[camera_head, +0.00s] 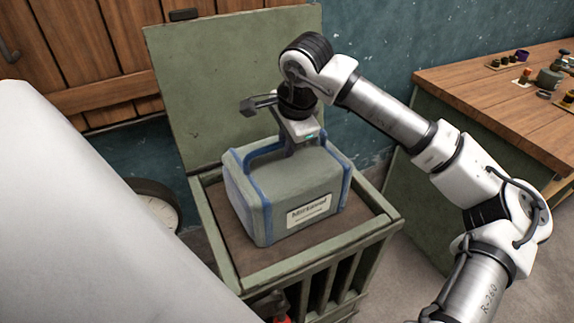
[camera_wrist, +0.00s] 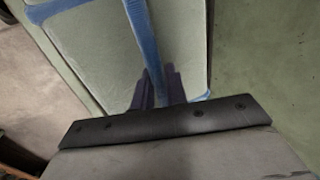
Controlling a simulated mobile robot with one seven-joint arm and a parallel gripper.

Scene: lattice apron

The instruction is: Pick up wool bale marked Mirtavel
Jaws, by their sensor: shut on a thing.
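The wool bale marked Mirtavel (camera_head: 300,190) is a grey-green block with blue edge bands, a blue strap handle on top and a white label on its front. It sits in the shallow top of a green slatted crate (camera_head: 322,262). My gripper (camera_head: 290,150) is above the bale and shut on its blue strap. In the wrist view the dark fingers (camera_wrist: 157,88) close around the blue strap, with the bale (camera_wrist: 95,50) behind them. I cannot tell whether the bale's underside is clear of the crate floor.
The crate's green lid (camera_head: 235,80) stands open behind the bale. A wooden workbench (camera_head: 500,90) with small items is at right. A round dial (camera_head: 155,203) is left of the crate. A red object (camera_head: 275,305) shows at the crate's front. A large white surface fills the lower left.

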